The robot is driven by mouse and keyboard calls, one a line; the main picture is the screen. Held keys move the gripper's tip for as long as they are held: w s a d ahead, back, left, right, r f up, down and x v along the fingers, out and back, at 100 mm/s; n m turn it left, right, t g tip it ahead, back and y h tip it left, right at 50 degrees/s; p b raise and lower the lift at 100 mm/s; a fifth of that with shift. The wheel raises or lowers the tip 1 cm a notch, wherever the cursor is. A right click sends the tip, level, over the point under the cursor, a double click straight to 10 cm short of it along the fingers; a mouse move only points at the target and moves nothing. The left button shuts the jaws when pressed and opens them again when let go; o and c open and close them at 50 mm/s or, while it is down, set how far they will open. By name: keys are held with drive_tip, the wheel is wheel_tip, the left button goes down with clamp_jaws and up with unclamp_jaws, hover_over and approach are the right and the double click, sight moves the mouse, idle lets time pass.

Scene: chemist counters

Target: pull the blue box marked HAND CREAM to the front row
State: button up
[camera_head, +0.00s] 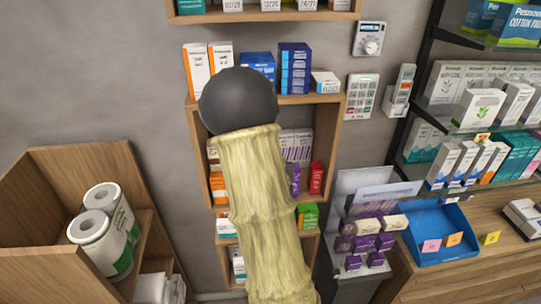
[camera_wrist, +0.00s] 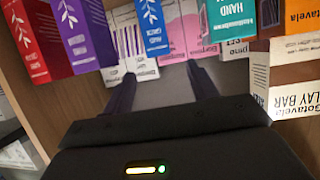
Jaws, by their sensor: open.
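In the wrist view, a blue box (camera_wrist: 153,28) with a white leaf print stands upright in a shelf row; its small lettering is hard to read. It stands between a purple box (camera_wrist: 84,32) and a pink box (camera_wrist: 190,28). A teal box (camera_wrist: 237,28) further right shows the word HAND. My gripper (camera_wrist: 160,75) is open and empty, its two dark fingers pointing into the shelf, below the blue box in the picture and apart from it as far as I can tell. In the head view my arm hides the gripper and the blue box.
Orange and white Gotavela boxes (camera_wrist: 295,75) are close on the right of my gripper. The head view shows the wooden wall shelf (camera_head: 337,150), a blue tray (camera_head: 440,262) on the right counter, and paper rolls (camera_head: 98,240) at left.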

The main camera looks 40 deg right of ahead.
drive_tip(key=shift+p+x, duration=1.25)
drive_tip(key=shift+x, duration=2.2)
drive_tip(key=c, duration=1.1)
drive_tip(key=shift+a, duration=0.1)
drive_tip(key=shift+s, duration=0.1)
